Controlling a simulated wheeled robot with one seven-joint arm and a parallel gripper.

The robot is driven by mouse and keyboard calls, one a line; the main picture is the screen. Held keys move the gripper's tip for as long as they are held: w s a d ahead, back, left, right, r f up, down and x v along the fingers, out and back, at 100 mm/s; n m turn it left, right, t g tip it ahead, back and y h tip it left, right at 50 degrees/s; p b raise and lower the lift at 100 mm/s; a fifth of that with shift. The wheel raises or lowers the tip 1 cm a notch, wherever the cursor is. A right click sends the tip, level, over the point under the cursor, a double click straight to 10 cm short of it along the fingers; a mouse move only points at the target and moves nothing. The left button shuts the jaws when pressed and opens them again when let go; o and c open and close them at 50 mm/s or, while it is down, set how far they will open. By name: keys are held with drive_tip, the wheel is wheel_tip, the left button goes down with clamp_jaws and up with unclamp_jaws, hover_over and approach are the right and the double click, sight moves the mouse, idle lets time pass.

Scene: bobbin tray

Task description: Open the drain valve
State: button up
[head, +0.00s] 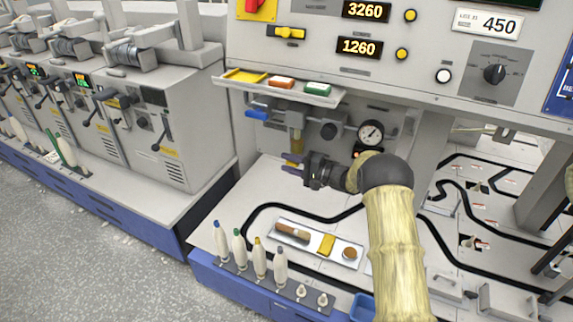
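My gripper (293,165) reaches in from the right, under the overhanging machine panel, with its fingers pointing left. Small yellow and purple parts show at its fingertips, just below an amber bowl (297,141) that hangs from the air line. The drain valve is not clearly distinguishable; the yellow part (292,157) under the bowl may belong to it. I cannot tell whether my fingers touch it or how far apart they are. A blue lever handle (256,114) sits on the pipe at upper left of the bowl.
A pressure gauge (370,133) and a dark knob (329,131) are close above my gripper. Below are a parts tray (318,253) and a rack of bobbins (270,284). Bare deck lies beneath my gripper.

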drive_tip(key=shift+w+a, duration=0.2)
drive_tip(key=shift+a, duration=0.4)
clamp_jaws()
